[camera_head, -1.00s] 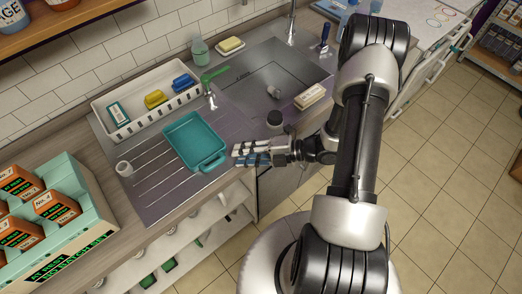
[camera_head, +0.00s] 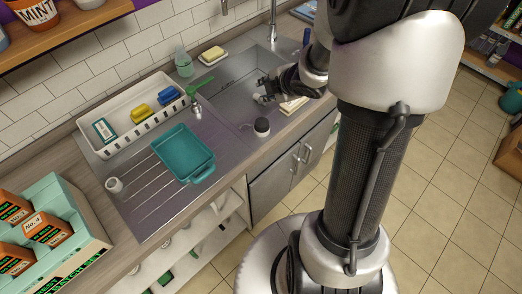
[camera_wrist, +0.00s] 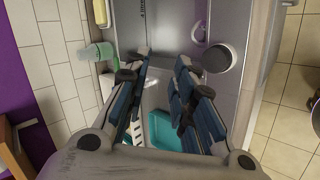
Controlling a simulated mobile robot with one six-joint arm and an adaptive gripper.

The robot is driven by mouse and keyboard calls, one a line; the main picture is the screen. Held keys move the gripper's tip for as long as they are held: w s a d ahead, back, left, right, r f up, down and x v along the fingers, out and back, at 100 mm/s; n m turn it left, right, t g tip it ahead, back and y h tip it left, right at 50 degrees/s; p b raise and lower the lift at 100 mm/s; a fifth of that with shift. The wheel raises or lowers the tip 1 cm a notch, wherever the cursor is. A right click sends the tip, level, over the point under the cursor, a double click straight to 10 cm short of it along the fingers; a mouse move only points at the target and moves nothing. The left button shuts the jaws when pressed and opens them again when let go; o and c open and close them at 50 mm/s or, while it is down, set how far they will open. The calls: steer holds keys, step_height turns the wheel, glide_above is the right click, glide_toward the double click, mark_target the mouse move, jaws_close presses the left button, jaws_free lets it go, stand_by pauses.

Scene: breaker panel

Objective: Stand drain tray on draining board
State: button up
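The teal tray (camera_head: 181,150) lies on the ridged draining board (camera_head: 150,212), its open side up and its handle toward the front edge. It also shows in the wrist view (camera_wrist: 165,133), partly hidden behind my fingers. My gripper (camera_head: 262,88) is over the sink basin, to the right of the tray and apart from it. In the wrist view my gripper (camera_wrist: 163,57) has its two fingers spread with nothing held between them.
A white rack (camera_head: 118,136) with sponges stands behind the tray. A small white cup (camera_head: 114,184) stands at left, a dark-topped jar (camera_head: 262,126) at right.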

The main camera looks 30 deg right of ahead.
steer(key=s+a+r+m+g+h, duration=0.1)
steer(key=s+a+r+m+h, duration=0.3)
steer(key=s+r+m, duration=0.8)
steer(key=s+a+r+m+g+y, duration=0.1)
steer(key=s+a+m+g+y, duration=0.2)
steer(key=s+a, duration=0.9)
steer(key=shift+s+a+r+m+y, duration=0.3)
steer(key=shift+s+m+y, duration=0.2)
steer(key=shift+s+m, duration=0.6)
steer(key=shift+d, duration=0.1)
step_height(320, 180, down, 3)
steer(key=b, duration=0.3)
steer(key=shift+w, duration=0.1)
